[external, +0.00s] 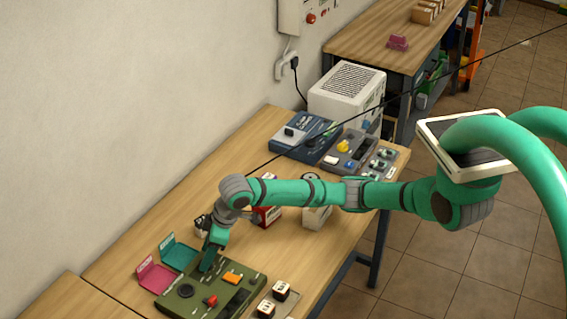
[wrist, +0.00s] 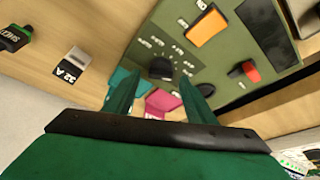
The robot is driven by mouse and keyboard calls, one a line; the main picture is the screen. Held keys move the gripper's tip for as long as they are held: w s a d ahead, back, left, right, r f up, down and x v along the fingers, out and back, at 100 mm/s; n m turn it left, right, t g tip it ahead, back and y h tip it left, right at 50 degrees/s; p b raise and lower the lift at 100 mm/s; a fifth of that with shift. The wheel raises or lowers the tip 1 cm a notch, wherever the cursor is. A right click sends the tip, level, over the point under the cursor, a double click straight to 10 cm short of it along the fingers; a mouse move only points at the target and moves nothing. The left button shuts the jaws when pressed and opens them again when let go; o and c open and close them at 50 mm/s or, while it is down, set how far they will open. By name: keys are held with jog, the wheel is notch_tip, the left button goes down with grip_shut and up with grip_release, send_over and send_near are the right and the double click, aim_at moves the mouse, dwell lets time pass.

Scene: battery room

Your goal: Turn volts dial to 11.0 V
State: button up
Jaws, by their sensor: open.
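An olive-green control panel (external: 176,300) lies on the wooden bench at the lower left; it fills much of the wrist view (wrist: 205,62). A black dial (wrist: 161,68) with small printed marks around it sits on the panel. The marks are too small to read, so I cannot tell its setting. My gripper (external: 206,266) points down over the panel's back part and hides the dial in the external view. In the wrist view my gripper's fingers (wrist: 161,95) are apart, with the dial just beyond and between their tips. I cannot tell whether they touch it.
The panel carries an orange switch (wrist: 207,26), a red knob (wrist: 243,69) and a dark display (wrist: 266,28). Pink (external: 156,275) and teal (external: 179,252) trays stand just behind it. Small labelled blocks (external: 280,290) lie to its right. More equipment stands farther back.

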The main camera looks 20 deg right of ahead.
jog(key=shift+a+f, duration=0.1)
jog(key=shift+f, duration=0.2)
jog(key=c, duration=1)
jog(key=shift+c, duration=0.2)
